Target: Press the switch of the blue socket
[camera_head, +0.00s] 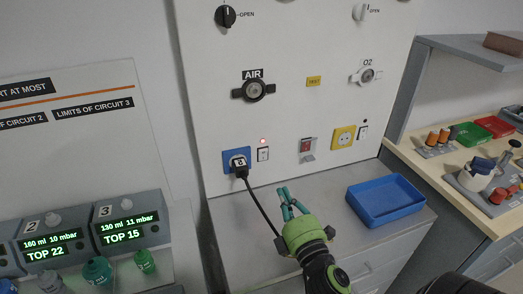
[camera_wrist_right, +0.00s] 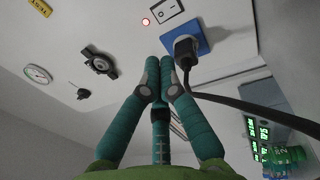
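The blue socket (camera_head: 228,165) is on the white wall panel, with a black plug (camera_head: 239,162) in it and a dark cable hanging from it. Its white rocker switch (camera_head: 263,154) is just to its right, under a lit red lamp (camera_head: 263,141). In the right wrist view the switch (camera_wrist_right: 170,9) is at the top, beside the blue socket (camera_wrist_right: 203,40). My right gripper (camera_head: 288,192) is below and right of the switch, apart from it. Its teal fingers (camera_wrist_right: 160,62) are together with nothing between them. My left gripper is not in view.
A yellow socket (camera_head: 342,139) has its own switch (camera_head: 362,131) with a dark lamp. A red switch (camera_head: 306,146) sits between the sockets. A blue tray (camera_head: 385,220) stands on the grey counter (camera_head: 236,222). The cable (camera_head: 262,208) runs down close to my right gripper.

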